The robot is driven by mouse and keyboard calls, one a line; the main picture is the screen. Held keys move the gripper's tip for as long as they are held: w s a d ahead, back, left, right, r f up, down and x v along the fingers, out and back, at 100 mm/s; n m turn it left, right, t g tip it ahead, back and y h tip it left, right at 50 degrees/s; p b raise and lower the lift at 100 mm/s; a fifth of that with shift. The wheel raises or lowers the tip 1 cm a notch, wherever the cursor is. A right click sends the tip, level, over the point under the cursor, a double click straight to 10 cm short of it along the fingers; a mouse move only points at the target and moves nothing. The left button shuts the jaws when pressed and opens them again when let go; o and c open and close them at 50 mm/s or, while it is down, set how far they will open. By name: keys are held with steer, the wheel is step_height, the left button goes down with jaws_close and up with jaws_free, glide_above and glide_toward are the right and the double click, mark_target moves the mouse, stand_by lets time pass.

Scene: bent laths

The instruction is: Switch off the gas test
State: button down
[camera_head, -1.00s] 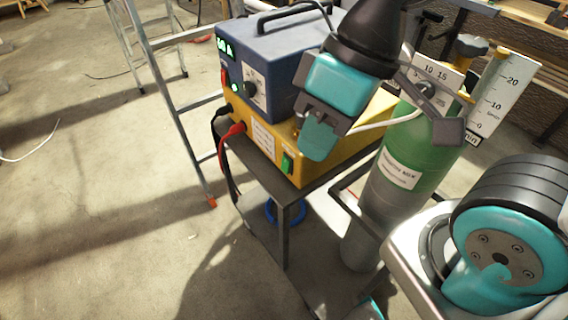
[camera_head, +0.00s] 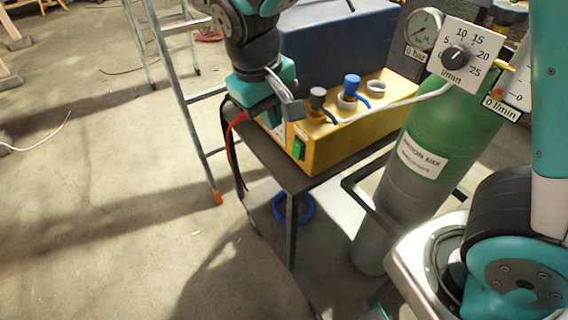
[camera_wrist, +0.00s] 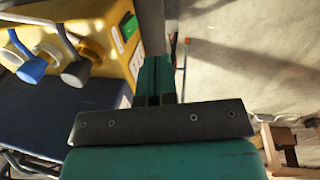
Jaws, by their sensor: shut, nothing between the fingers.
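A yellow box (camera_head: 340,139) on a small metal table carries a green switch (camera_head: 299,149) on its front. The switch also shows in the wrist view (camera_wrist: 129,27), left of my fingertips. No legible "gas test" marking shows. My gripper (camera_head: 252,108) is shut and empty at the front left of the yellow box, hiding part of its front. In the wrist view its closed teal fingers (camera_wrist: 154,68) point up the picture. A green and grey gas cylinder (camera_head: 440,130) stands at right, with a 0 bar gauge (camera_head: 423,29), a flow dial (camera_head: 456,54) and a "0 l/min" tag (camera_head: 500,107).
A grey plug (camera_head: 317,97) and a blue plug (camera_head: 352,84) stand up from the box, with a pale hose nearby. A ladder (camera_head: 172,70) is at left.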

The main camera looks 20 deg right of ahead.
mark_target(297, 149)
steer(key=w+f, duration=0.1)
steer(key=w+a+f+h, duration=0.1)
steer(key=f, duration=0.1)
steer(key=w+f+h+b, duration=0.1)
steer(key=shift+a+f+m, duration=0.3)
steer(key=shift+f+m, duration=0.05)
steer(key=shift+m, duration=0.05)
steer(key=x, duration=0.3)
steer(key=d+x, duration=0.1)
steer(key=x, duration=0.3)
steer(key=d+r+b+x, duration=0.1)
steer(key=x, duration=0.3)
steer(key=shift+w+d+f, duration=0.25)
steer(key=shift+w+d, duration=0.05)
steer(key=shift+w, duration=0.1)
steer(key=shift+d+f, duration=0.1)
steer(key=shift+d, duration=0.3)
steer(key=shift+w+d+f+t+h, duration=0.1)
steer(key=shift+d+t+h, duration=0.15)
steer(key=shift+t+h, duration=0.05)
steer(key=shift+p, duration=0.3)
